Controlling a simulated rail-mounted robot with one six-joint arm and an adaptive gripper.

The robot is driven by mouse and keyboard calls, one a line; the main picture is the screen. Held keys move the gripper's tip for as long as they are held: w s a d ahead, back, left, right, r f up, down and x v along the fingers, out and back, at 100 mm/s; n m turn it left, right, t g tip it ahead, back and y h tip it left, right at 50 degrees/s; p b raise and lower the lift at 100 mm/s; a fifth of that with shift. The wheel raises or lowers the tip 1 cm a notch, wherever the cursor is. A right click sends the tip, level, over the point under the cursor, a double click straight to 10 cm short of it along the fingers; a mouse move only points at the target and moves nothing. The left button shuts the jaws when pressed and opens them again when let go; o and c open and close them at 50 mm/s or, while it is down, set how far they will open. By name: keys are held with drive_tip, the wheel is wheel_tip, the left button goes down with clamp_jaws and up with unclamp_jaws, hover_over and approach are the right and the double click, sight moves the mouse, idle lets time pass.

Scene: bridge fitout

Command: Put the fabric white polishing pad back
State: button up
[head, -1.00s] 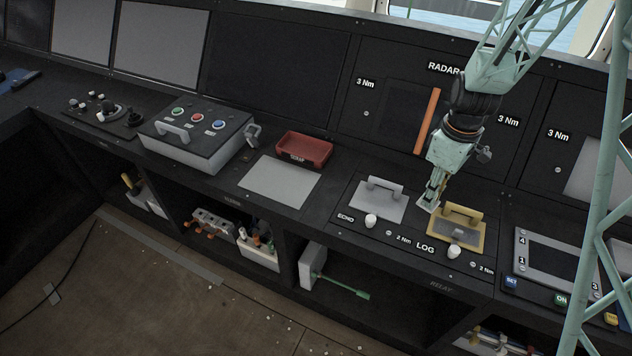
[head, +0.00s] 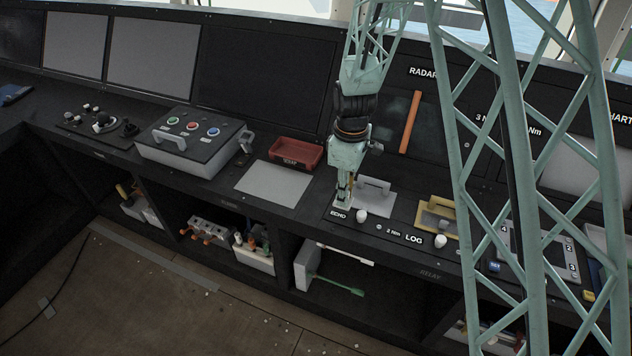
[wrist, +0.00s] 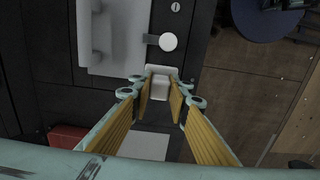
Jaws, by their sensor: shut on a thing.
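My gripper (head: 342,204) is low over the console top, just left of the ECHO knob and the grey handled plate. In the wrist view its yellow-lined fingers (wrist: 160,95) are closed on a small white block, the white polishing pad (wrist: 160,82). The pad sits at the fingertips, near the white round knob (wrist: 168,42). From the head the pad is too small and too covered to make out clearly. I cannot tell whether it touches the console.
A grey flat panel (head: 274,183) and a red tray (head: 296,153) lie left of my gripper. The grey handled plate (head: 376,198) and yellow-framed handled plate (head: 438,214) are to the right. Open shelves below hold a white box (head: 306,266). A pale strip (head: 345,253) shows at the shelf opening.

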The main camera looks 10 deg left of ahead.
drive_tip(key=shift+a, duration=0.2)
idle(0.3)
drive_tip(key=w+a, duration=0.1)
drive_tip(key=w, duration=0.4)
drive_tip(key=w+a+f, duration=0.1)
drive_tip(key=w+a, duration=0.1)
drive_tip(key=w, duration=0.3)
drive_tip(key=w+a, duration=0.1)
drive_tip(key=w, duration=0.4)
drive_tip(key=shift+w+a+f, duration=0.2)
drive_tip(key=shift+f, duration=0.1)
drive_tip(key=shift+f, duration=1.75)
drive_tip(key=shift+f, duration=0.15)
drive_tip(key=o, duration=1)
